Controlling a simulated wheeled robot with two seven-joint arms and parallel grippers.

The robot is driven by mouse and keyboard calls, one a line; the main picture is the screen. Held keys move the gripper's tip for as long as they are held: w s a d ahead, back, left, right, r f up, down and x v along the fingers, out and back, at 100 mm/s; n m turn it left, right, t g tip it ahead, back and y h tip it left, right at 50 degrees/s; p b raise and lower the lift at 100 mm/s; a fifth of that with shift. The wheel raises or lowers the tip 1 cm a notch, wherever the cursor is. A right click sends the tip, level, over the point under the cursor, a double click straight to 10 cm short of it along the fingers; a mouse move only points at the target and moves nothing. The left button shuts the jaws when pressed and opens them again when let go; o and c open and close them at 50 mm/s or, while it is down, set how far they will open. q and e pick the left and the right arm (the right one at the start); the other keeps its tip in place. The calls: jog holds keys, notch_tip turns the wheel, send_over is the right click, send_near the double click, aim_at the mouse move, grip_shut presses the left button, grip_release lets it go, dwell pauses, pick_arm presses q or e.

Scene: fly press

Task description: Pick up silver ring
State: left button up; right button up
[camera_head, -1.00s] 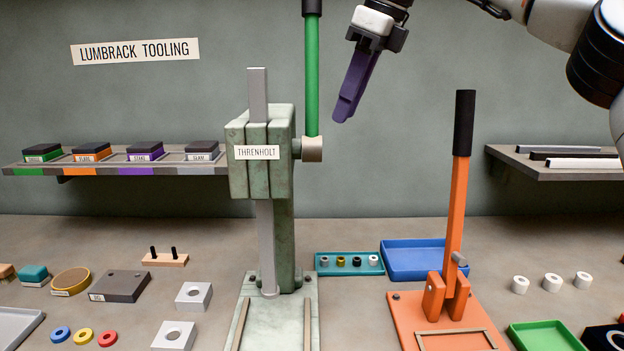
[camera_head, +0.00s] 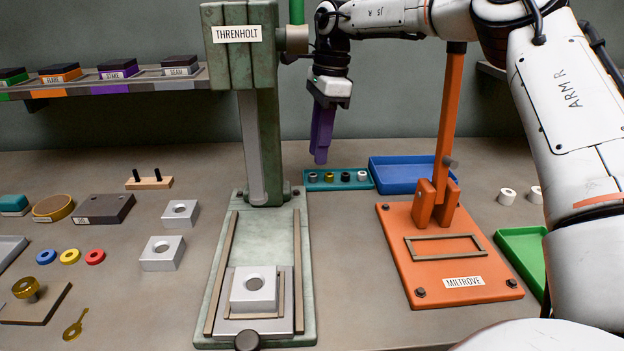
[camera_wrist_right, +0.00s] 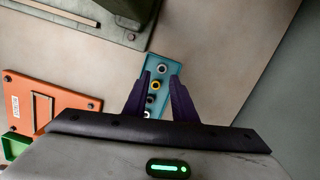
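A teal tray (camera_head: 340,187) stands on the table behind the orange press, holding a row of small rings. The silver ring (camera_head: 312,177) is at the tray's left end; it also shows at the far end of the row in the right wrist view (camera_wrist_right: 161,69). Beside it are a gold ring (camera_head: 329,176), a black ring (camera_head: 345,176) and a white ring (camera_head: 361,176). My right gripper (camera_head: 320,158), with purple fingers, points down above the tray's left part. In the right wrist view its fingers are apart and empty (camera_wrist_right: 159,78). My left gripper is not in view.
The green Threnholt press (camera_head: 300,220) stands left of the tray, with a silver block (camera_head: 253,301) on its base. The orange Miltrove press (camera_head: 450,265) is in front right. A blue tray (camera_head: 395,173) is close on the right. Table left of the green press holds several parts.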

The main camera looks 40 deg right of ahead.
aim_at(313, 174)
jog(key=f, duration=0.5)
jog(key=shift+w+a, duration=0.3)
jog(key=shift+w, duration=0.05)
grip_shut()
